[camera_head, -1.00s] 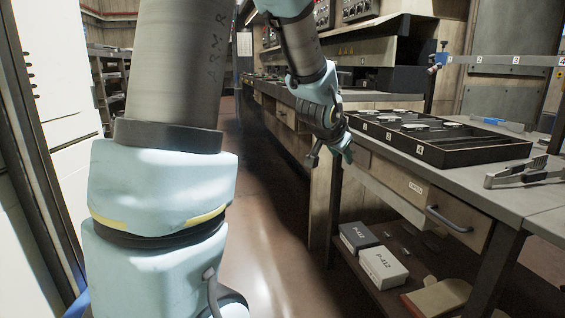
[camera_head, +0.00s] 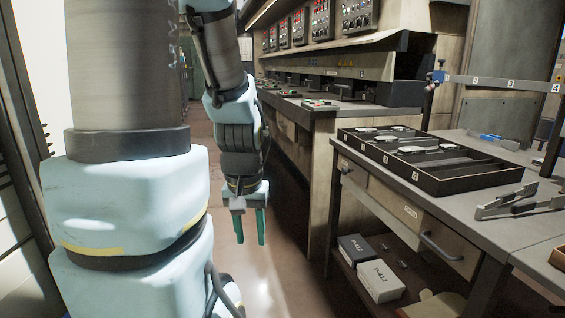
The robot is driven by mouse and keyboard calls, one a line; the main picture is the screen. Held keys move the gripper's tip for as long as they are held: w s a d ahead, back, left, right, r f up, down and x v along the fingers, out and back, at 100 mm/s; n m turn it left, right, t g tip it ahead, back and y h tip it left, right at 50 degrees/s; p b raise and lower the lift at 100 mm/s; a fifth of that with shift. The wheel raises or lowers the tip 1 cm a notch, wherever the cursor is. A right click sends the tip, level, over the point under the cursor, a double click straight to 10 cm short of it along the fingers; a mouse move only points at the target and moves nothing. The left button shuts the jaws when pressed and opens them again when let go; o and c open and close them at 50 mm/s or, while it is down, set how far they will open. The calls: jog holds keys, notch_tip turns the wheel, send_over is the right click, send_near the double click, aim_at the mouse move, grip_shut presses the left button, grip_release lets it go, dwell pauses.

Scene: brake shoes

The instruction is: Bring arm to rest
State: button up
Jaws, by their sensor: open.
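My gripper (camera_head: 250,228) hangs from my arm near the middle of the view, with its two green fingers pointing down. The fingers are apart and nothing is between them. It is over the floor of the aisle, left of the workbench and clear of it. My upper arm fills the left side of the view.
Two boxes (camera_head: 378,280) sit on the shelf below. The aisle floor (camera_head: 290,235) beside my gripper is clear.

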notch_tip(320, 180, up, 16)
jog(key=p, duration=1.3)
jog(key=shift+p, duration=0.4)
